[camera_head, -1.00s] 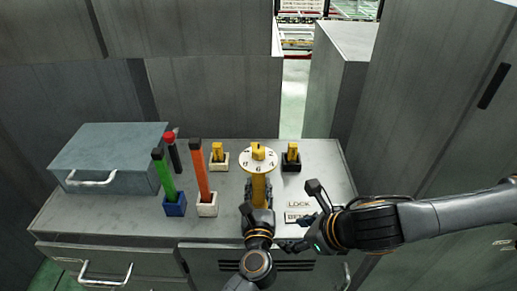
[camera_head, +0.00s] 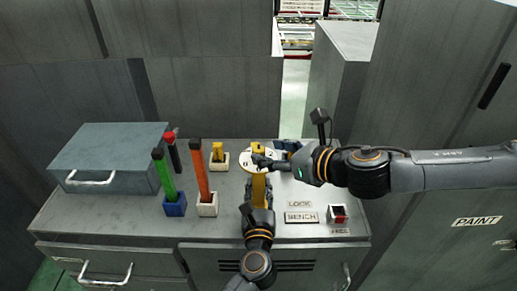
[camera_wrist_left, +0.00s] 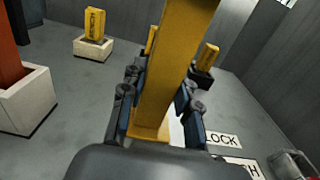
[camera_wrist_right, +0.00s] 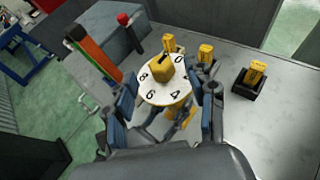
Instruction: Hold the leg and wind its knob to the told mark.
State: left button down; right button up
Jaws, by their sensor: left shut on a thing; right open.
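The yellow leg (camera_head: 259,187) stands upright on the bench, topped by a white numbered dial (camera_head: 246,164). My left gripper (camera_wrist_left: 160,105) is shut on the leg's shaft below the dial. The yellow knob (camera_wrist_right: 160,70) sits at the dial's centre, with a dark line on its top.
A green bar (camera_head: 164,178) in a blue block and an orange bar (camera_head: 200,170) in a white block stand left. Small yellow pieces sit in a white holder (camera_head: 219,167) and a black holder (camera_wrist_right: 246,90). A blue-grey box (camera_head: 110,155) stands far left.

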aim_at(262, 150)
jog(key=x, duration=0.4)
jog(key=shift+w+a+f, duration=0.2)
jog(key=shift+w+a, duration=0.05)
jog(key=shift+w, duration=0.05)
grip_shut()
